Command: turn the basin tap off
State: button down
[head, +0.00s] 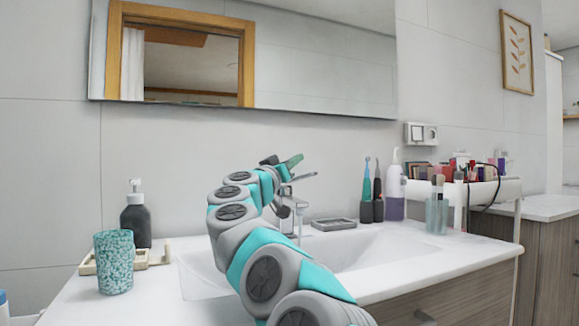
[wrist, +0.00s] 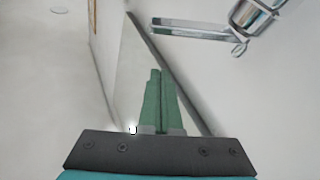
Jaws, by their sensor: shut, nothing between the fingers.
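The chrome basin tap (head: 299,207) stands at the back of the white basin (head: 375,252), partly hidden by my arm. Its flat lever (head: 304,177) sticks out at the top. In the wrist view the chrome tap (wrist: 200,33) shows at the upper right, with a flat bar pointing left and a small ring at its right end. My gripper (head: 298,159) is above and beside the lever, close to the wall. Its green fingers (wrist: 155,72) are together and empty, apart from the tap in the wrist view.
A teal tumbler (head: 114,262) and a dark soap dispenser (head: 136,214) stand at the left. The mirror (head: 320,65) hangs above my gripper.

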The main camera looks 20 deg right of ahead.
aim_at(307, 176)
jog(key=shift+w+d+f+b, duration=0.35)
jog(key=shift+d+f+b, duration=0.1)
jog(key=shift+d+f, duration=0.3)
jog(key=shift+w+d+f+b, duration=0.35)
jog(key=shift+d+f+b, duration=0.05)
jog(key=shift+d+f, duration=0.3)
jog(key=shift+d+r+p, duration=0.1)
jog(key=shift+p, duration=0.85)
jog(key=shift+s+d+f+m+h+p, duration=0.1)
jog(key=shift+s+f+m+h+p, duration=0.05)
jog(key=shift+f+m+p, duration=0.35)
jog(key=shift+s+f+m+h+p, duration=0.15)
jog(key=shift+f+m+p, duration=0.15)
jog(key=shift+f+p, duration=0.25)
jog(key=shift+r, duration=0.2)
